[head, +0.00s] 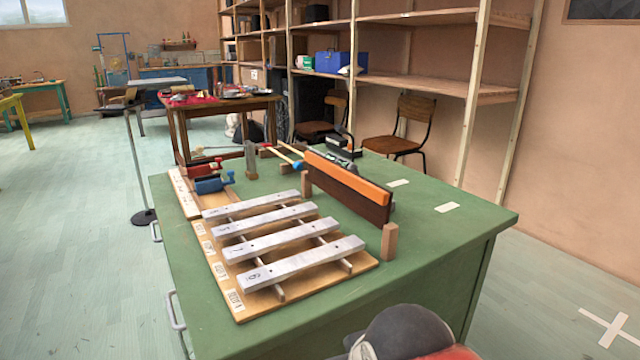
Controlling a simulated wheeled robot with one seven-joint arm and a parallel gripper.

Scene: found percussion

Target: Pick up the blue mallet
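The blue mallet (298,165) lies at the far side of the green table (445,240). Its small blue head is at the right end of a thin pale stick, just left of the upright orange and brown board (348,183). A second thin stick (288,147) lies close beside it, and its head is hard to make out. The board partly blocks the view of this area. My gripper is not in view; only a dark rounded part with red, likely of my own arm, shows at the bottom edge.
Metal bars (290,262) on a wooden base fill the table's near left. Blue (210,185) and red (200,170) clamp-like items stand behind them. Wooden blocks (389,241) stand at the board's ends. The table's right side is mostly clear.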

